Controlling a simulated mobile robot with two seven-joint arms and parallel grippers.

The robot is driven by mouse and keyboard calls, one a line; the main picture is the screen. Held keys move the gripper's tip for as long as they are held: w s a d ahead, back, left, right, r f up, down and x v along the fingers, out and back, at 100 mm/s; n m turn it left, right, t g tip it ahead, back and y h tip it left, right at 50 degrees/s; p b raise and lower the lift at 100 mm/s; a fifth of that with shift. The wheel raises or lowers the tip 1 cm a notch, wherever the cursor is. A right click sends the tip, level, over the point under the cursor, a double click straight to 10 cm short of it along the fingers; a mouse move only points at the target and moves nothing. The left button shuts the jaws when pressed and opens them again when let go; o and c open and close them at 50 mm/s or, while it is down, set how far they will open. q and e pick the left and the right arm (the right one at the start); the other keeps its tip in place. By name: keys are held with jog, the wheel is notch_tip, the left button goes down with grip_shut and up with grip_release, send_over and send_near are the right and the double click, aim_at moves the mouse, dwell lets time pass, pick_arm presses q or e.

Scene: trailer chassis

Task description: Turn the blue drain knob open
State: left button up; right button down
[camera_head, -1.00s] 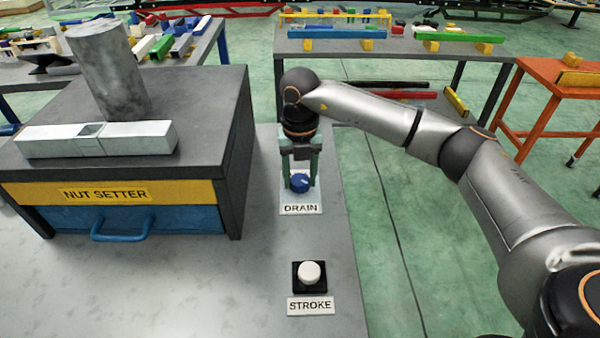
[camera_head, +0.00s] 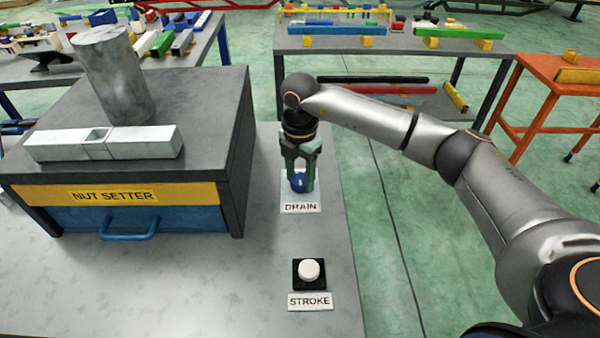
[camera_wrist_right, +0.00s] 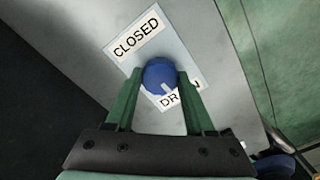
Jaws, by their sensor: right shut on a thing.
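The blue drain knob (camera_head: 298,182) sits on a white plate marked DRAIN (camera_head: 300,207) on the grey bench top. My right gripper (camera_head: 299,184) points down over it, with its green fingers on either side of the knob and shut on it. In the right wrist view the knob (camera_wrist_right: 158,76) lies between the fingertips of the gripper (camera_wrist_right: 160,88), and a short white mark shows on its face. The word CLOSED (camera_wrist_right: 136,38) is readable on the plate; the finger hides part of DRAIN. My left gripper is not in view.
The nut setter (camera_head: 130,195) stands left of the knob, with a grey cylinder (camera_head: 115,75) and a pale bar (camera_head: 100,143) on top. A white STROKE button (camera_head: 309,270) is in front of the knob. The bench's right edge is close to the knob.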

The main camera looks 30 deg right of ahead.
aim_at(300, 179)
jog(key=shift+m, duration=0.5)
jog(key=shift+c, duration=1.3)
grip_release()
notch_tip(300, 179, up, 13)
jog(key=shift+f+b, duration=0.2)
jog(key=shift+b, duration=0.1)
